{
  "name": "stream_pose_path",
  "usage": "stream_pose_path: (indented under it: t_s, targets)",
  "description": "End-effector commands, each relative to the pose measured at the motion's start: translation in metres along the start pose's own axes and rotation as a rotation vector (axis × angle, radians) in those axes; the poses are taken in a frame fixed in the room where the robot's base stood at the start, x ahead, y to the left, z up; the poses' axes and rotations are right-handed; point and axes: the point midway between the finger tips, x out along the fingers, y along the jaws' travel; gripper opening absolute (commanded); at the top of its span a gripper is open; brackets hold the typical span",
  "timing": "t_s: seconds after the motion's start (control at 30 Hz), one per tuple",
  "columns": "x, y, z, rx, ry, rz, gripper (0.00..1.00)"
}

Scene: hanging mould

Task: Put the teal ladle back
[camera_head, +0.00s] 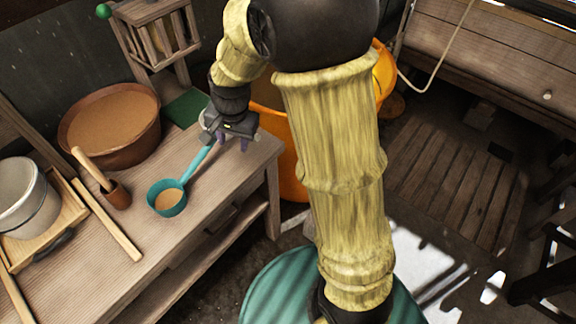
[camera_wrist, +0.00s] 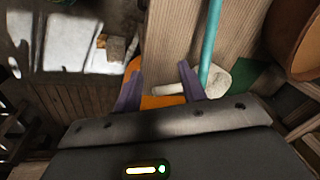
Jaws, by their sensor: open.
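The teal ladle (camera_head: 168,200) lies on the wooden bench, its bowl toward the front and tan inside. Its handle runs up and right to beside my gripper (camera_head: 232,146). The handle (camera_wrist: 212,40) also shows in the wrist view, to the right of both fingers and outside the gap between them. My gripper (camera_wrist: 160,68) is open with purple fingers and nothing between them, near the bench's right edge. The handle's far end is partly hidden by my gripper in the head view.
A pale object (camera_wrist: 215,78) lies by the handle.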

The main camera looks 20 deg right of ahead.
Motion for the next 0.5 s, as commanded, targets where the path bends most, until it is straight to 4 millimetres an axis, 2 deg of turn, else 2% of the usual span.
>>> stream_pose_path:
  t_s: [0.03, 0.1, 0.2, 0.3, 0.4, 0.5]
  targets:
    - [-0.008, 0.026, 0.002, -0.066, 0.014, 0.005, 0.41]
    - [-0.015, 0.058, 0.008, -0.181, 0.033, 0.015, 0.41]
    - [-0.024, 0.101, 0.021, -0.346, 0.057, 0.033, 0.41]
    - [-0.028, 0.134, 0.036, -0.486, 0.07, 0.053, 0.41]
    - [-0.03, 0.152, 0.046, -0.571, 0.077, 0.065, 0.41]
    - [-0.03, 0.157, 0.049, -0.602, 0.079, 0.07, 0.41]
